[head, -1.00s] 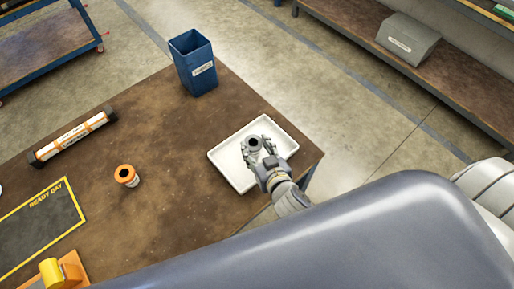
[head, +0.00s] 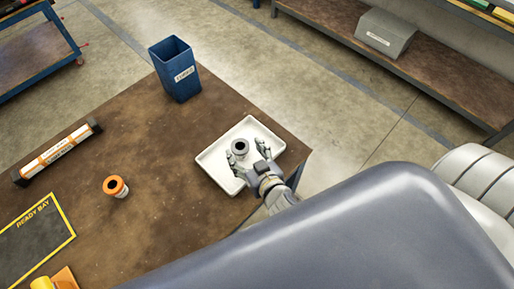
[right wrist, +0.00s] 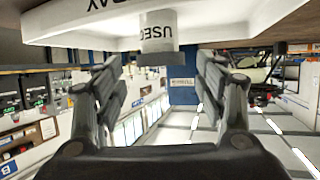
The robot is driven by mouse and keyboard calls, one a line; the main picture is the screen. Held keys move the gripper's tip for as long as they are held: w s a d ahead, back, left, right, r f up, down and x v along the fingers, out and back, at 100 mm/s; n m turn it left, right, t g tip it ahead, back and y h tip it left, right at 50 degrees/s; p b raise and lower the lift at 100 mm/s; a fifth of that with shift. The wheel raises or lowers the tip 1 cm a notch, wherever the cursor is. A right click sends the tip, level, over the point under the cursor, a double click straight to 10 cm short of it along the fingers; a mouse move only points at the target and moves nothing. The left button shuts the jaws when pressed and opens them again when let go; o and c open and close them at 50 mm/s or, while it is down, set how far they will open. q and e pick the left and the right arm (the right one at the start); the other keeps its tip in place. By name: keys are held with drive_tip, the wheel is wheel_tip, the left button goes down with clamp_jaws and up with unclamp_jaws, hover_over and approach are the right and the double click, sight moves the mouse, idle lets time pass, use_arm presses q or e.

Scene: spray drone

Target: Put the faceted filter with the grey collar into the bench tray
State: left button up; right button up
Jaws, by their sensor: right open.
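The filter with the grey collar (head: 239,147) stands upright in the white bench tray (head: 214,178), its dark round opening facing up. In the right wrist view, which is upside down, its white body (right wrist: 157,30) bears a partly visible "USED" label and its grey collar points down the picture. The tray wall (right wrist: 90,25) shows behind it. My right gripper (head: 246,159) is open at the tray's near side, its fingers spread and apart from the filter. In the wrist view the open fingers (right wrist: 161,85) have a clear gap between them. My left gripper is not in view.
An orange-collared filter (head: 116,187) stands on the brown bench (head: 150,225). A blue bin (head: 175,70) stands at the bench's back edge. A long orange-and-white tube (head: 58,152) and the "READY BAY" mat (head: 35,240) lie at left.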

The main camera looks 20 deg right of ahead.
drive_tip(key=b+v, duration=0.1)
drive_tip(key=v, duration=0.9)
drive_tip(key=shift+s+r+b, duration=0.2)
drive_tip(key=shift+b, duration=0.15)
